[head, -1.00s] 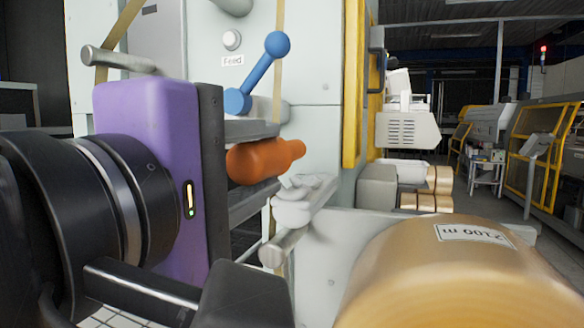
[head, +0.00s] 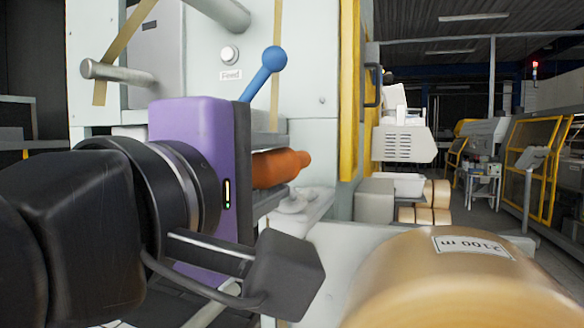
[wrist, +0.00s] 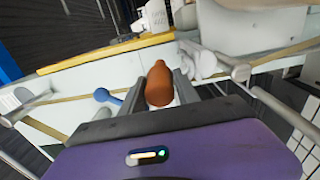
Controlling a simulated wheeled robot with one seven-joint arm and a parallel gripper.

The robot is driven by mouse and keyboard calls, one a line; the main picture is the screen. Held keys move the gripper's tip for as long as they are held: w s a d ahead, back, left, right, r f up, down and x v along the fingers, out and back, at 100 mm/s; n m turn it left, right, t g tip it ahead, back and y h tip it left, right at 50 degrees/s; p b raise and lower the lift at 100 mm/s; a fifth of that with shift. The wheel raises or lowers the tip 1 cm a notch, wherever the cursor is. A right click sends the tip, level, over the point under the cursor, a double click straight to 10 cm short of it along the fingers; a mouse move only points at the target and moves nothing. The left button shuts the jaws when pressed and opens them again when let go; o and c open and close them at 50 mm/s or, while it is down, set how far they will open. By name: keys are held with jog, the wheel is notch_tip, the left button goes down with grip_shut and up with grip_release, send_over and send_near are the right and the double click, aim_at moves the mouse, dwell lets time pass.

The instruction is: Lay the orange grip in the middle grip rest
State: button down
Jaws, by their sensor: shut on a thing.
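The orange grip (head: 281,168) is a rounded, bottle-like piece with a narrower end pointing right, roughly level. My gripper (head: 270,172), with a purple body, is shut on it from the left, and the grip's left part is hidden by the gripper. In the wrist view the grip (wrist: 159,84) lies between the two grey fingers of my gripper (wrist: 160,92), its narrow end pointing away. Pale grey rounded supports (head: 297,200) are just below and right of the grip in the head view. I cannot tell which is the middle grip rest, or whether the grip touches it.
A blue lever (head: 273,58) stands on the pale machine panel behind my gripper; it also shows in the wrist view (wrist: 103,95). A large tan roll (head: 440,285) fills the lower right. A grey bar (head: 118,73) sticks out at upper left. A yellow post (head: 350,90) stands right of the panel.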

jog(key=shift+f, duration=0.3)
jog(key=shift+f+b, duration=0.75)
jog(key=shift+f, duration=0.35)
grip_release()
dwell(0.6)
jog(key=shift+s, duration=0.1)
jog(key=p+v, duration=0.2)
jog(key=v, duration=0.7)
jog(key=shift+s+a+p, duration=0.15)
jog(key=shift+s+p, duration=0.2)
dwell(0.7)
